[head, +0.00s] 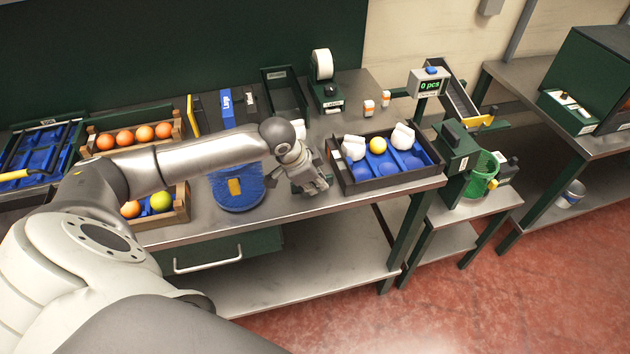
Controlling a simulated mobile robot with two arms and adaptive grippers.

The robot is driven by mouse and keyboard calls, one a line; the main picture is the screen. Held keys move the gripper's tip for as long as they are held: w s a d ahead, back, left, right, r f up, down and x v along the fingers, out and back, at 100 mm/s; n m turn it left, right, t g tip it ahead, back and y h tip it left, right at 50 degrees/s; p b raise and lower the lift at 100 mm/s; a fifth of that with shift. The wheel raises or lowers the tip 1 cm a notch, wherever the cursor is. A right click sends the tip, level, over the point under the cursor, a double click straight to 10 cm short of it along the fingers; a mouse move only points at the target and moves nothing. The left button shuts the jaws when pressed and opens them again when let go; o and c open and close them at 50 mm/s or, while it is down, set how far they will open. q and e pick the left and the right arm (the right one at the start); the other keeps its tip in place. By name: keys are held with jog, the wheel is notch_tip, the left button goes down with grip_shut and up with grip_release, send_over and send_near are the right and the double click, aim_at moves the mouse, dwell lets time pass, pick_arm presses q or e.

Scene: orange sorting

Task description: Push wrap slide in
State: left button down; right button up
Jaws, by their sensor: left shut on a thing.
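My left arm reaches in from the left across the bench. My left gripper (316,187) is low at the bench's front part, just left of the black tray (350,188). It is shut on what looks like the wrap slide; its fingers hide most of that thing, and only a dark green edge shows beside them. How far the slide is in cannot be told. The tray has blue cups, two white wrapped pieces (354,147) (402,136) and a yellow-orange fruit (377,145). A white piece (302,128) shows partly behind my wrist. My right gripper is not in view.
Wooden crates of oranges (136,134) stand at the left, partly behind my arm. A round blue pad (238,194) lies left of the gripper. A label roll machine (325,80) stands at the back. A counter display (429,85) and green net (484,172) are to the right.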

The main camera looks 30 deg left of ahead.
pick_arm(q)
jog(key=w+a, duration=0.3)
jog(key=shift+w+a, duration=0.1)
jog(key=shift+a, duration=0.3)
jog(key=shift+d, duration=0.1)
jog(key=c, duration=1.5)
grip_release()
jog(key=v, duration=1.2)
